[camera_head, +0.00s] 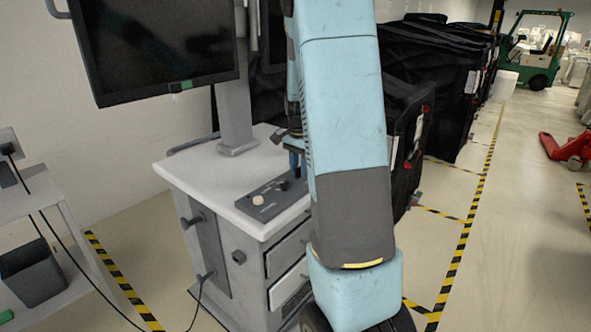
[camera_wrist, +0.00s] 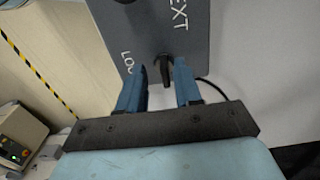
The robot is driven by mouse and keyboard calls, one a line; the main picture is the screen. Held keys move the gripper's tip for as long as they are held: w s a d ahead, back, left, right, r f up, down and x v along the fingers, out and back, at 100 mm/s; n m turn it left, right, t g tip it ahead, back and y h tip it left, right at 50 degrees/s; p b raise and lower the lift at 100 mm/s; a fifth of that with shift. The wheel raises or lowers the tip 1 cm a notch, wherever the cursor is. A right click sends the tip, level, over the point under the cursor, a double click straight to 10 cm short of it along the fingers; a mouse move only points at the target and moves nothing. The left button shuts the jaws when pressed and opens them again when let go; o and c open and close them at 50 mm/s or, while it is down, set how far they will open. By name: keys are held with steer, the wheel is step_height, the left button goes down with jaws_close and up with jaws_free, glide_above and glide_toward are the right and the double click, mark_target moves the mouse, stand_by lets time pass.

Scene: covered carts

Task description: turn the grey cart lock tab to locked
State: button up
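The grey cart (camera_head: 222,180) has a pale top with a grey control panel (camera_head: 271,200) on it. In the wrist view the panel (camera_wrist: 152,30) shows the letters "EXT" and a partly hidden word starting "LO". A small dark lock tab (camera_wrist: 166,74) stands out near the panel's edge. My gripper (camera_wrist: 162,70) is open, with one blue finger on each side of the tab and a visible gap to each. In the head view my gripper (camera_head: 293,160) is over the far right end of the panel, where my arm hides part of it.
A monitor (camera_head: 155,45) stands on the cart on a grey post. Black covered carts (camera_head: 430,75) stand behind to the right. A shelf (camera_head: 40,210) with cables is at the left. Yellow-black tape marks the floor, which is open at the right before a red pallet jack (camera_head: 568,148).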

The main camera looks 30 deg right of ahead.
mark_target(299, 168)
steer(key=shift+w+r, duration=0.1)
steer(key=shift+r, duration=0.2)
step_height(299, 168, up, 13)
stand_by(0.5)
steer(key=shift+r, duration=0.1)
